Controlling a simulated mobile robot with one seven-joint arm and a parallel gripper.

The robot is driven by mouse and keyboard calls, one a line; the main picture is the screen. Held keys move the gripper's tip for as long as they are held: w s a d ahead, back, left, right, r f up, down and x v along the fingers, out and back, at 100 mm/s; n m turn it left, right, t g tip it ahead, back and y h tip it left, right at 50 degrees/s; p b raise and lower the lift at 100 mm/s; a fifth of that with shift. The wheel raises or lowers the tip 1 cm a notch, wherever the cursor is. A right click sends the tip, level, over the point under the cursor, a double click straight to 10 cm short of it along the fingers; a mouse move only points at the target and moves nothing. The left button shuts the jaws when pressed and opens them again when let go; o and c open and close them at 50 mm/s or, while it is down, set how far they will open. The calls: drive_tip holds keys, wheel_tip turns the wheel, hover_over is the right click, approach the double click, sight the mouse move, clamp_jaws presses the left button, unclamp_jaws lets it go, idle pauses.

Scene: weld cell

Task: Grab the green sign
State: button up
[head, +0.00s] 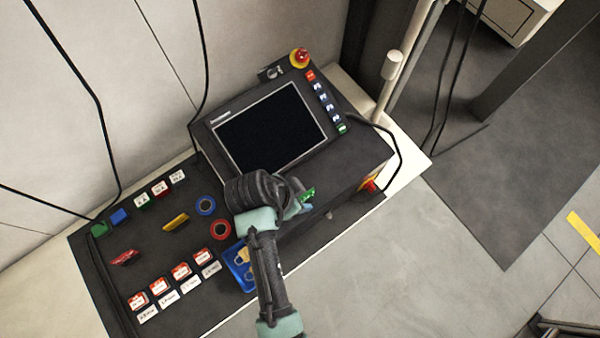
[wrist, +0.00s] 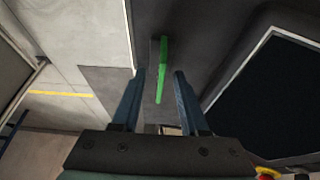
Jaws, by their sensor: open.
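The green sign (head: 308,195) shows in the head view just beyond my gripper (head: 301,205), partly hidden by it, near the front edge of the console. In the wrist view the green sign (wrist: 162,75) appears as a narrow, nearly edge-on strip over a dark surface. My gripper (wrist: 158,74) is open there, with one blue finger on each side of the strip. A gap shows between the sign and each finger. I cannot tell how far the fingertips reach down along it.
The dark console (head: 345,175) carries a tilted screen (head: 270,128) beside my gripper. A red ring (head: 221,229), a blue ring (head: 206,205) and a blue tray (head: 236,272) lie to the left. Several small signs stand farther left. Open floor (head: 440,250) lies to the right.

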drive_tip(key=shift+d+f, duration=0.1)
drive_tip(key=shift+f, duration=0.2)
clamp_jaws()
drive_tip(key=shift+w+r, duration=0.1)
